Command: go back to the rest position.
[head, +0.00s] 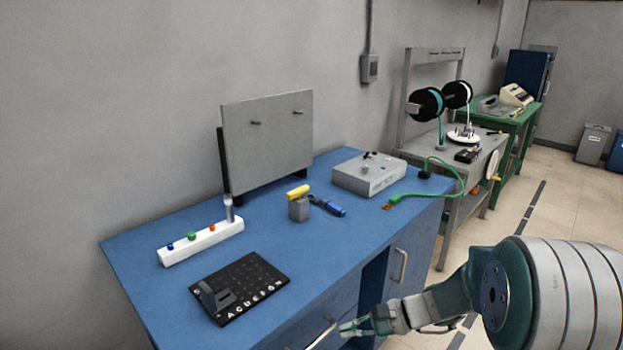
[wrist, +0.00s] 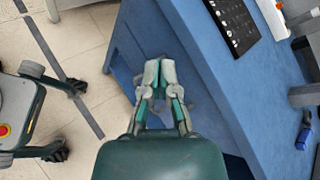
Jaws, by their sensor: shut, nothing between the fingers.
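My gripper (head: 357,327) is at the lower middle of the head view, in front of the blue workbench (head: 317,236) near its drawer and cabinet fronts. In the wrist view, my gripper (wrist: 158,75) points toward the bench's front edge. Its two grey-tipped fingers are together with nothing between them. My teal arm reaches in from the right of the head view.
The bench holds a black board (head: 240,287), a white rack (head: 202,242), a yellow-handled tool (head: 298,193), a grey box (head: 369,174) and a green cable (head: 440,193). A grey panel (head: 268,140) stands behind. Tiled floor (wrist: 85,40) lies left in the wrist view.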

